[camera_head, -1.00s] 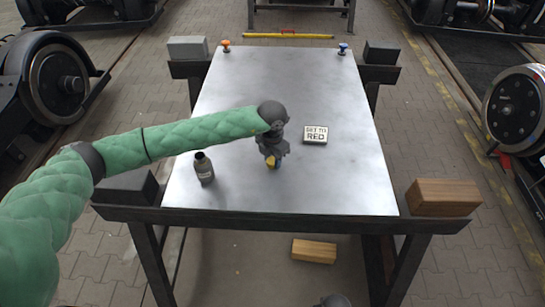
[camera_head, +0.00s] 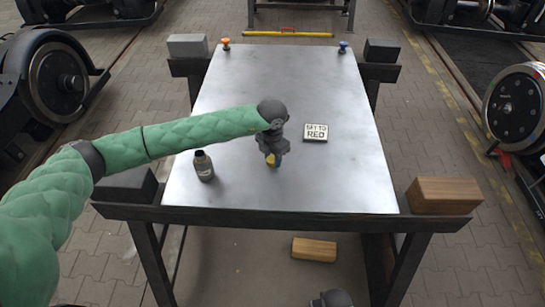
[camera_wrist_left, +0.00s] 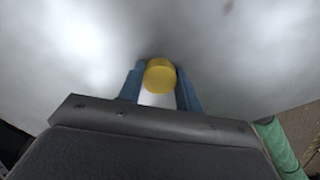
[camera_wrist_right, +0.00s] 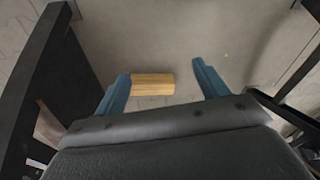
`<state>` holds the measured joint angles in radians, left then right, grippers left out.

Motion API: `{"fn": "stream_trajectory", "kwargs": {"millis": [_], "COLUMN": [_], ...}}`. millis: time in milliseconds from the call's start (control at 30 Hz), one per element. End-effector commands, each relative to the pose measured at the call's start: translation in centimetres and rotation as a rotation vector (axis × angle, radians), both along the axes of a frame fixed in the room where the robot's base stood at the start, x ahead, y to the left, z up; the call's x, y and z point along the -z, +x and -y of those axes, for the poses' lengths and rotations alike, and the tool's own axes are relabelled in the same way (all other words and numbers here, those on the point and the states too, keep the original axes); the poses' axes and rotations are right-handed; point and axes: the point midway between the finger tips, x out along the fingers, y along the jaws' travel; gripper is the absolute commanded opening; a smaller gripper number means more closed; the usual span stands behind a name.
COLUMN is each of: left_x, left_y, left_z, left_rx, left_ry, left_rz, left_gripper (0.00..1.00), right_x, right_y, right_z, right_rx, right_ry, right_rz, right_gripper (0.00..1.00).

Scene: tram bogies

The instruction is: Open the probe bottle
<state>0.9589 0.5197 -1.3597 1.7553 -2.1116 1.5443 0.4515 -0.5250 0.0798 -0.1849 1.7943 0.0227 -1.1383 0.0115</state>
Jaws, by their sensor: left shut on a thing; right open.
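The probe bottle (camera_head: 204,167) is small and dark with a label. It stands upright on the metal table, left of my left gripper and apart from it. My left gripper (camera_head: 272,160) points down over the table's near middle. In the left wrist view, its blue fingers are shut on a round yellow cap-like piece (camera_wrist_left: 160,76). Whether that piece touches the table is unclear. My right gripper (camera_wrist_right: 161,68) is open and empty below the table's near edge, facing the floor; only its dark wrist part shows at the bottom of the head view.
The metal table (camera_head: 250,100) is mostly clear. A "SET TO RED" sign (camera_head: 316,132) lies right of my left gripper. An orange knob (camera_head: 226,43) and a blue knob (camera_head: 342,47) sit at the far corners. Wooden blocks are at the right edge (camera_head: 444,195) and on the floor (camera_head: 314,250).

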Motion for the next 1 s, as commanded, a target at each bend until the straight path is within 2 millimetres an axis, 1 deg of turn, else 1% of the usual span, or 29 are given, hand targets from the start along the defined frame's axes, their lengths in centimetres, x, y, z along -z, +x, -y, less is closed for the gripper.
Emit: {"fn": "stream_trajectory", "kwargs": {"millis": [533,567,600,667,1000], "left_x": [0.7,0.8,0.8,0.8,1.0], "left_y": [-0.2,-0.2,-0.2,-0.2,-0.5], "left_z": [-0.1,-0.1,-0.1,0.0,0.1], "left_rx": [0.0,0.0,0.0,0.0,0.003], "left_ry": [0.003,0.003,0.003,0.003,0.003], "left_rz": [-0.004,-0.004,-0.004,-0.006,-0.011], "left_gripper": [0.07,0.36,0.44,0.56,0.56], "right_x": [-0.9,-1.0,-1.1,-1.1,-1.0], "right_y": [0.2,0.2,0.2,0.1,0.1], "right_z": [-0.1,-0.1,-0.1,-0.1,-0.2], "right_rx": [-0.001,-0.001,-0.001,-0.001,0.001], "right_ry": [0.0,0.0,0.0,0.0,0.003], "right_rz": [-0.003,-0.004,-0.004,-0.003,-0.002], "right_gripper": [0.73,0.73,0.73,0.73,0.73]}}
